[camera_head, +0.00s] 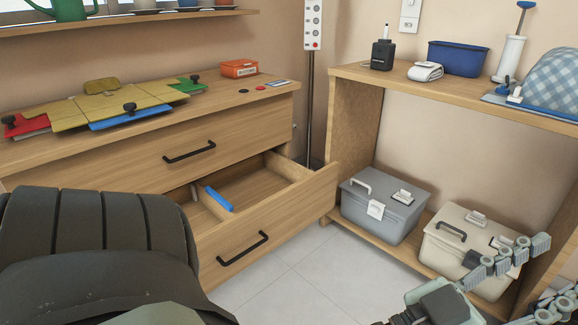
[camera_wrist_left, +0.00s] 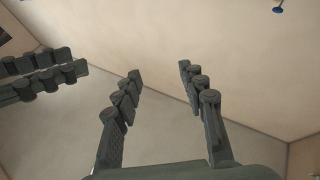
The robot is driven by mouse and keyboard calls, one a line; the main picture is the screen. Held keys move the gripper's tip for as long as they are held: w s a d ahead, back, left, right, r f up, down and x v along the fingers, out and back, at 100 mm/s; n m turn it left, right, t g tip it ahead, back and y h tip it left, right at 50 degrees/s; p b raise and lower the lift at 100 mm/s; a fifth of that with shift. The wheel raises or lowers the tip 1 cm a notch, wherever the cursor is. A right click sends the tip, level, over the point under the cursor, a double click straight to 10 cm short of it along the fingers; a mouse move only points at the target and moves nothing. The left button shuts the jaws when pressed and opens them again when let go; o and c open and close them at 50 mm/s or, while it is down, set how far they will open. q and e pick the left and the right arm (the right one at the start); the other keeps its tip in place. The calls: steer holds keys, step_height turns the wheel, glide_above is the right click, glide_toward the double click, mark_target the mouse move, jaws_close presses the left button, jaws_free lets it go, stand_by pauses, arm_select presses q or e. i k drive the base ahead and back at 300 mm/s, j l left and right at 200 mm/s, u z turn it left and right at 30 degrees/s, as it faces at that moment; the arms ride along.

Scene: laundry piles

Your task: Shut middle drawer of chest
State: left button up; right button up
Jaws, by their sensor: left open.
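The wooden chest (camera_head: 130,158) stands at the left in the head view. Its upper drawer with a black handle (camera_head: 190,152) is closed. The drawer below it (camera_head: 285,222), the middle one, is pulled out. It has a black handle (camera_head: 242,248) on its front and a blue stick-like item (camera_head: 218,199) inside. My left gripper (camera_wrist_left: 161,72) is open and empty in the left wrist view, its fingers apart against bare wall. My right gripper (camera_head: 560,268) is at the lower right of the head view, fingers spread, clear of the chest. The chest's lower part is hidden.
A dark bulky shape (camera_head: 95,245) blocks the lower left. A wooden shelf unit (camera_head: 350,130) stands at the right, holding a grey box (camera_head: 385,215) and a cream box (camera_head: 460,245). The tiled floor (camera_head: 300,275) before the drawer is clear.

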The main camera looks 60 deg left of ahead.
mark_target(225, 249)
steer(key=u, duration=1.6)
steer(key=i+u, duration=0.15)
steer(key=u, duration=0.25)
steer(key=i+l+u, duration=0.1)
steer(key=u, duration=0.25)
steer(key=i+l+u, duration=0.1)
steer(key=u, duration=0.3)
steer(key=l+u, duration=0.4)
steer(key=i+l+u, duration=0.15)
steer(key=l+u, duration=0.15)
steer(key=l, duration=0.15)
steer(key=i+l+u, duration=0.1)
steer(key=l+u, duration=0.25)
steer(key=l, duration=1.05)
steer(key=j+u, duration=0.45)
steer(key=u, duration=0.15)
